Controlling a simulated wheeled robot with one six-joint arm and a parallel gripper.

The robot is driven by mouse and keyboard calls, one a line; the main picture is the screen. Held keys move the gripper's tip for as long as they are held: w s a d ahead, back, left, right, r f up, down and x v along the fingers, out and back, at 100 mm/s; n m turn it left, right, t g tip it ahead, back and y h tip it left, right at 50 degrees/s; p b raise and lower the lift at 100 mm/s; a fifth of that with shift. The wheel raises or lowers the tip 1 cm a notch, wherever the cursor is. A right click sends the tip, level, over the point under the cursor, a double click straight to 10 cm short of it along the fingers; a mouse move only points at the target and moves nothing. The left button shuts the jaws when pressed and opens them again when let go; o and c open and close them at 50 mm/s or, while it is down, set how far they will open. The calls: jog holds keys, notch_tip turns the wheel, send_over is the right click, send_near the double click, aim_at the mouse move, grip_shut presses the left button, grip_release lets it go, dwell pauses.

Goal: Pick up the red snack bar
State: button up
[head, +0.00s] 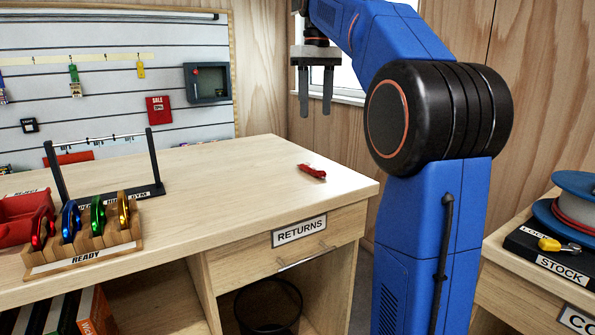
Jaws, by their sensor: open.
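The red snack bar (312,171) lies flat on the wooden counter, near its right end and above the drawer labelled RETURNS. Nothing covers it. My gripper (315,112) hangs in the air above the bar, fingers pointing down. The two dark fingers are apart with nothing between them. There is a clear gap between the fingertips and the bar.
A wooden rack labelled READY (85,258) with coloured carabiner-like pieces stands at the left front. Behind it is a black bar stand (157,165). A red bin (18,212) sits at far left. The counter around the bar is clear.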

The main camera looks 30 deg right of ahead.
jog(key=w, duration=0.1)
send_over(312, 167)
notch_tip(312, 167, down, 11)
jog(key=shift+w+f, duration=0.1)
jog(key=shift+d+f, duration=0.15)
jog(key=shift+f, duration=2.55)
jog(key=c, duration=1.1)
